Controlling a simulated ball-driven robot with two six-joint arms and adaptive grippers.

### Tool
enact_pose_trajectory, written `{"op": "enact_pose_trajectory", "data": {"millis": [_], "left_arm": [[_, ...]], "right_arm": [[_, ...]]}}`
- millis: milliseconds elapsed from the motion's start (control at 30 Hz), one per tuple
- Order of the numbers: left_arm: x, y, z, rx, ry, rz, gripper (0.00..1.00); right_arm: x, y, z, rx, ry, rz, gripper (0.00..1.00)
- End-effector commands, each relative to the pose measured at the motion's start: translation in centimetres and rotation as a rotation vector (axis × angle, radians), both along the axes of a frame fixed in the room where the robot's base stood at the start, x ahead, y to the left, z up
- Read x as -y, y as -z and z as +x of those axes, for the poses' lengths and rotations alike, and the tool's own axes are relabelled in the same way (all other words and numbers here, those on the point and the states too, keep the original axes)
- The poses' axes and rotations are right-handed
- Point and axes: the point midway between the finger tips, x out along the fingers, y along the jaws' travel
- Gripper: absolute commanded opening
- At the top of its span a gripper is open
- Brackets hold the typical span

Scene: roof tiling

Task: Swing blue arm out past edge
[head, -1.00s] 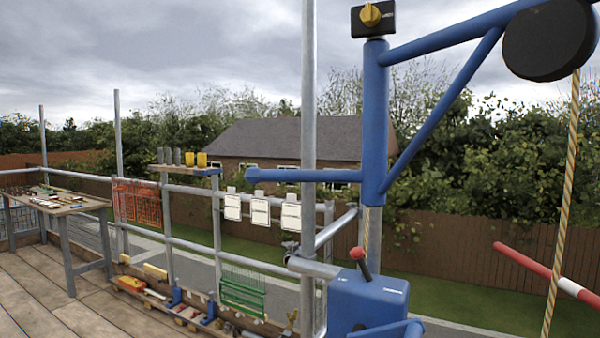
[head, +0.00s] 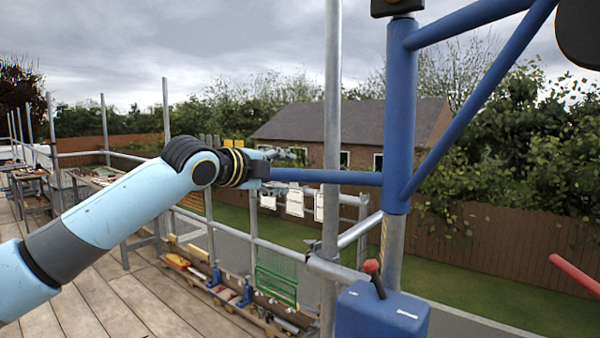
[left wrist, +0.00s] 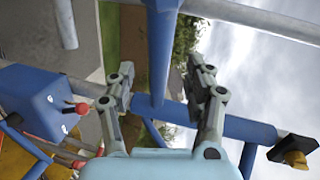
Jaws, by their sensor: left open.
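The blue swing arm has an upright post (head: 399,110) on a grey pole, with a jib (head: 470,20) and a slanted brace reaching up to the right. A blue handle bar (head: 330,176) sticks out left from the post. My left gripper (head: 285,155) is at the bar's left end, its fingers partly hidden by the wrist. In the left wrist view my left gripper (left wrist: 160,70) is open, with the handle bar (left wrist: 160,55) between its spread fingers and gaps on both sides. The post (left wrist: 235,127) runs across behind the fingers. My right gripper is out of view.
A blue box (head: 375,312) with a red-knobbed lever stands below the post. Guardrails edge the plank deck (head: 115,305). A red pole (head: 574,275) is at the right. Grass lies beyond the rails.

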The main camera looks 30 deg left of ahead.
Motion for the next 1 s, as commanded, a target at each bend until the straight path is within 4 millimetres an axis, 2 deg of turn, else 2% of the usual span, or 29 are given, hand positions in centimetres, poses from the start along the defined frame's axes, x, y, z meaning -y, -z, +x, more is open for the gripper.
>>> {"op": "enact_pose_trajectory", "data": {"millis": [100,300,500,733,767,1000], "left_arm": [[0.1,0.2,2.6,-0.001,-0.002,-0.009,0.53],[0.1,1.0,5.7,0.0,-0.001,-0.004,0.53],[0.1,1.5,6.8,-0.001,0.0,-0.001,0.53],[0.1,1.6,6.9,-0.001,0.0,0.001,0.53],[0.1,1.6,6.9,-0.001,0.0,0.001,0.52],[0.1,1.6,6.9,-0.001,0.0,0.0,0.2]], "right_arm": [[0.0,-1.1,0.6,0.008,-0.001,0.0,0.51],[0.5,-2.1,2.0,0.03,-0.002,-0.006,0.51],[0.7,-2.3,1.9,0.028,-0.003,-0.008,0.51],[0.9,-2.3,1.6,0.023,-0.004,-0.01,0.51],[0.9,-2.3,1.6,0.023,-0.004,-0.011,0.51],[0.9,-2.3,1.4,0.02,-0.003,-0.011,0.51]]}}
